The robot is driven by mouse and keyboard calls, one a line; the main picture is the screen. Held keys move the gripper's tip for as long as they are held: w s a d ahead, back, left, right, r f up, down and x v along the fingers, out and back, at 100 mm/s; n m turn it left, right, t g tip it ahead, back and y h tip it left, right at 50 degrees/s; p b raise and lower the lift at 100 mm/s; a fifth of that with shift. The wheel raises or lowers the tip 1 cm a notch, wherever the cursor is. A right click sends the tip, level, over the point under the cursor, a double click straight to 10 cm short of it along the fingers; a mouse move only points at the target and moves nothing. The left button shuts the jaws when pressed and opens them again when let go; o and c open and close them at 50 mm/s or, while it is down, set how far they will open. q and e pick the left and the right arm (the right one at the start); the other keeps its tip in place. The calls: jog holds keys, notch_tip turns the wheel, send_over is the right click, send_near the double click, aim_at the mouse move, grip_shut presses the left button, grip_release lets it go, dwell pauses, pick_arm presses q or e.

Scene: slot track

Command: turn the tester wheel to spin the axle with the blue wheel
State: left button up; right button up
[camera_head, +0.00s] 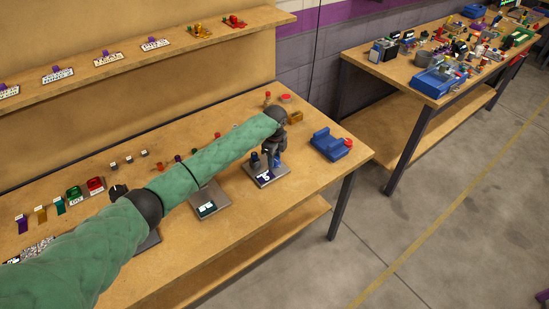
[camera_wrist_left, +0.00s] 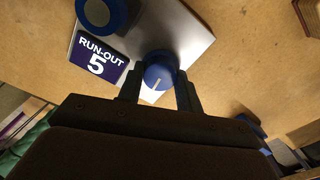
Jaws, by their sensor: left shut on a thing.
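The run-out tester stands on a grey metal plate (camera_head: 288,174) near the right end of the bench, with a dark "RUN-OUT 5" label (camera_wrist_left: 97,58). In the left wrist view a blue round knob (camera_wrist_left: 160,72) with a white line sits between my fingers. A larger blue wheel with a grey centre (camera_wrist_left: 106,12) shows at the top edge, cut off by the frame. My left gripper (camera_wrist_left: 160,92) is shut on the blue knob from above. In the head view my left gripper (camera_head: 276,158) hides part of the tester. My right gripper is not in view.
A blue cradle-like block (camera_head: 328,145) with a red part stands right of the tester. Another plate with a label (camera_head: 209,203) lies to the left. Small coloured parts line the bench, with a shelf (camera_head: 130,62) behind. A cluttered second table (camera_head: 398,70) stands at right.

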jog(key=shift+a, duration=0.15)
pick_arm(q)
jog(key=o, duration=0.9)
jog(key=shift+o, duration=0.5)
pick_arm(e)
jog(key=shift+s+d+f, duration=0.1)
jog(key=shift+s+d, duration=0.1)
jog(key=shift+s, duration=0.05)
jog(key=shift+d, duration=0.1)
pick_arm(q)
jog(key=shift+r, duration=0.3)
notch_tip(320, 180, up, 5)
jog(key=b, duration=0.2)
jog(key=shift+r+b, duration=0.2)
jog(key=shift+b, duration=0.1)
jog(key=shift+r, duration=0.9)
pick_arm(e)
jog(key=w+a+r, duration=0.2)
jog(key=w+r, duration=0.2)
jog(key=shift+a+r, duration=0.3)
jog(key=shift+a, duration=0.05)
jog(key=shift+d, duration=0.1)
